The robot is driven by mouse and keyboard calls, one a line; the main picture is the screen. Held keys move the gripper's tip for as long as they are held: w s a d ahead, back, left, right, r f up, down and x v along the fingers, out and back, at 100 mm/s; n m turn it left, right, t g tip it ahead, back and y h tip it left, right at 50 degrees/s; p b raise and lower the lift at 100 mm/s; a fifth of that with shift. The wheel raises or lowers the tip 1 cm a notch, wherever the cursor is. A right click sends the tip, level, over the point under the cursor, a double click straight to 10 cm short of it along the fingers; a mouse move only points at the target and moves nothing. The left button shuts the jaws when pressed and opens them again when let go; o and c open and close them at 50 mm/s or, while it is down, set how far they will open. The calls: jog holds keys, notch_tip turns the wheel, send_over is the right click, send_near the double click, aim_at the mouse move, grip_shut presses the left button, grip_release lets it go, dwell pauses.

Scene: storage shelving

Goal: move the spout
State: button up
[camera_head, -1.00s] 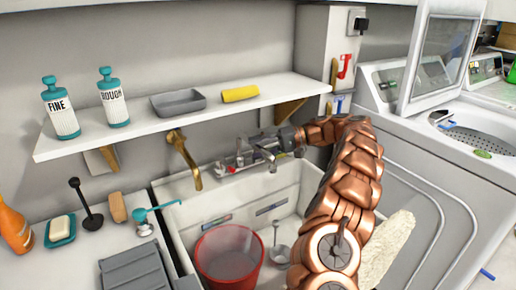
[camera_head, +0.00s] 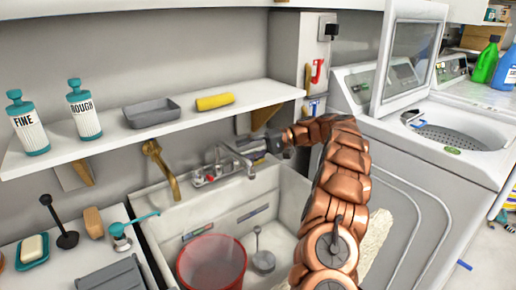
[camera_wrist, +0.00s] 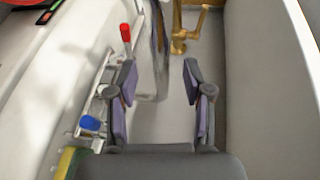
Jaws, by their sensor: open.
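The chrome spout (camera_head: 238,158) rises from the faucet on the back of the sink. In the wrist view the spout (camera_wrist: 155,55) appears between my two fingertips, nearer the left one; I cannot tell how deep it lies between them. My gripper (camera_wrist: 160,80) is open, with dark padded fingers apart and no grip on anything. In the head view my gripper (camera_head: 262,143) is just right of the spout, under the shelf, partly hidden by my arm. The faucet's red handle (camera_wrist: 125,33) and blue handle (camera_wrist: 90,123) show left of the fingers.
A brass tap (camera_head: 160,168) stands left of the faucet. A white shelf (camera_head: 190,117) with bottles, a grey tray and a yellow roll hangs above. The sink (camera_head: 285,195) holds a red bucket (camera_head: 210,262). A washing machine (camera_head: 450,170) stands at right.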

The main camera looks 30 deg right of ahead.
jog(key=v, duration=0.3)
jog(key=shift+d, duration=0.45)
dwell(0.3)
jog(key=shift+s+d, duration=0.1)
jog(key=shift+s, duration=0.1)
dwell(0.7)
